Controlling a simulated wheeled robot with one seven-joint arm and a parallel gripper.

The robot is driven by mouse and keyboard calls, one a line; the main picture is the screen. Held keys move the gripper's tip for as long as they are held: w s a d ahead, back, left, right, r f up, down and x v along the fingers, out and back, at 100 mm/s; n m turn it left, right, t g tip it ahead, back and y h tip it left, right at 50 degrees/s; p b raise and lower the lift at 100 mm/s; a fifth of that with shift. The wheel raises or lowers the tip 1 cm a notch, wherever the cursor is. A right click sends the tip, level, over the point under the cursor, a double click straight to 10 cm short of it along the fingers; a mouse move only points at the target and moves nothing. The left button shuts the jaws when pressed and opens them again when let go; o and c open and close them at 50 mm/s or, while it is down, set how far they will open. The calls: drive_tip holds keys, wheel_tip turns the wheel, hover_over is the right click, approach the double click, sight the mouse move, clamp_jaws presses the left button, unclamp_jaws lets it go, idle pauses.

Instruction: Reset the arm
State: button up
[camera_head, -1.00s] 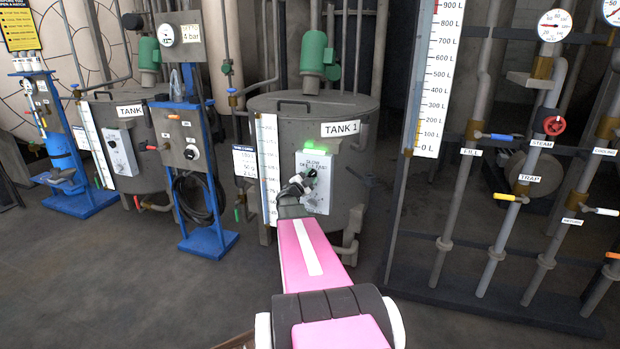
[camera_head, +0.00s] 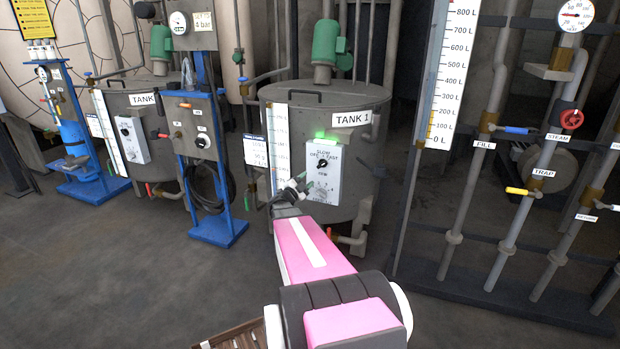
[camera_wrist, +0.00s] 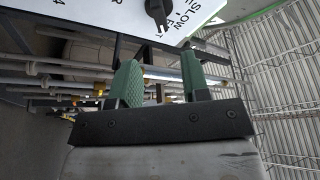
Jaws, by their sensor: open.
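My pink arm reaches toward Tank 1 (camera_head: 340,105) in the head view. My gripper (camera_head: 300,183) is in front of the tank, just left of and below the knob on its white control panel (camera_head: 325,175). In the wrist view my gripper (camera_wrist: 160,80) shows two green pads spread apart with nothing between them. The panel (camera_wrist: 100,15) and its black knob (camera_wrist: 157,12) show at the top there, apart from the fingers. The knob (camera_head: 322,163) is also clear in the head view. A green light (camera_head: 320,134) glows above the panel.
A blue stand (camera_head: 218,228) with a hose is left of Tank 1, with another tank (camera_head: 150,125) behind it. A pipe rack with valves (camera_head: 515,190) stands at the right. The dark floor (camera_head: 130,280) at the front left is clear.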

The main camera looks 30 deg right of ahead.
idle(0.5)
drive_tip(key=w+a+f+n+t+y, duration=0.1)
drive_tip(key=a+f+n+t+y, duration=0.2)
drive_tip(key=a+n+y, duration=0.75)
drive_tip(key=w+a+f+n+t+y, duration=0.2)
drive_tip(key=a+n+y, duration=0.5)
drive_tip(key=a, duration=0.7)
drive_tip(key=s+a+f+n+g+y, duration=0.3)
drive_tip(key=s+a+f+n+g, duration=0.15)
drive_tip(key=s+a+g, duration=0.4)
drive_tip(key=s+a+f+n+g+h, duration=0.1)
drive_tip(key=s+g, duration=0.3)
drive_tip(key=s, duration=1.1)
drive_tip(key=shift+s+a+f+n+g, duration=0.25)
drive_tip(key=shift+a+n+g, duration=0.15)
drive_tip(key=shift+n, duration=0.2)
